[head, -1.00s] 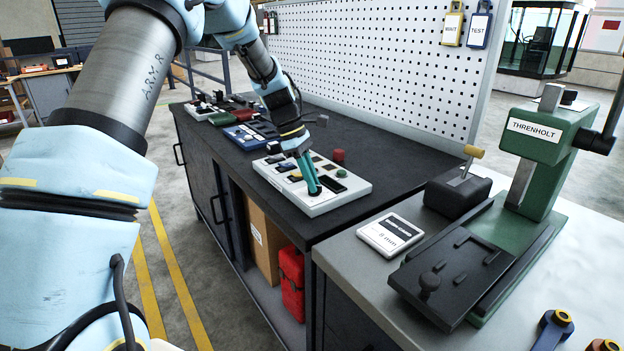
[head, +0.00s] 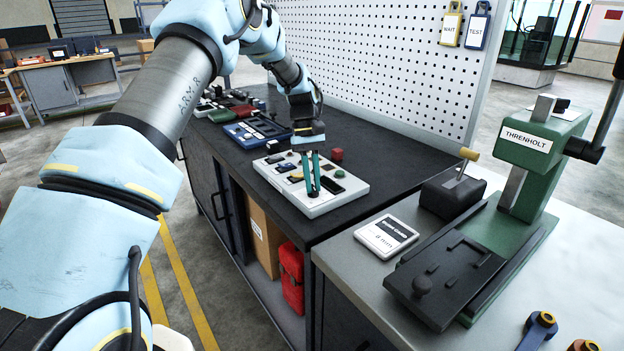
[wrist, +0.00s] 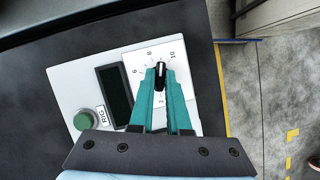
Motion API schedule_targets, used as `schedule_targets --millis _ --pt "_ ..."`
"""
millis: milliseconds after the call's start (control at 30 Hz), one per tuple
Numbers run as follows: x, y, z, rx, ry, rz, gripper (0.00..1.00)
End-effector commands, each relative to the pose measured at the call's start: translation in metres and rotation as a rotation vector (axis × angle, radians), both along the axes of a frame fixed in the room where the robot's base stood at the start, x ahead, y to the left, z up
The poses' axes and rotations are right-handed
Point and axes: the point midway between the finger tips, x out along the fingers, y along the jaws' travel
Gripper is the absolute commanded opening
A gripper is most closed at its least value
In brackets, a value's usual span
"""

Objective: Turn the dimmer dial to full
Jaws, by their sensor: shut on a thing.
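The dimmer dial is a small black knob (wrist: 160,75) on a white numbered plate (wrist: 186,85) in the wrist view. Marks around it include 6, 8 and 10, partly covered by my fingers. A pale line on the knob points up the picture, seemingly between 8 and 10. My gripper (wrist: 160,82) has teal fingers, shut on the dial from both sides. In the head view my gripper (head: 313,191) reaches down to the near end of the white control panel (head: 325,205); the dial is hidden there.
A dark screen (wrist: 115,92) and a green button (wrist: 83,121) sit beside the dial plate. A green press (head: 540,150) and a white box (head: 386,236) occupy the right-hand bench.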

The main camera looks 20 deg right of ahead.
Motion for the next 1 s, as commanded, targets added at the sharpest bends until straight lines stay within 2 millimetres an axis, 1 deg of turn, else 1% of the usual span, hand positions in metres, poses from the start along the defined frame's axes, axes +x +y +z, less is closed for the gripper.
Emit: schedule_targets --millis 200,500,733,1000 --pt "0.0002 -0.0016 -0.0001 0.0 -0.002 -0.192 0.0" --pt "0.0 -0.0024 -0.0001 0.001 -0.003 -0.384 0.0" --pt "0.0 -0.0025 -0.0002 0.0 -0.003 -0.458 0.0" --pt "0.0003 -0.0025 -0.0001 0.0 -0.003 -0.482 0.0"
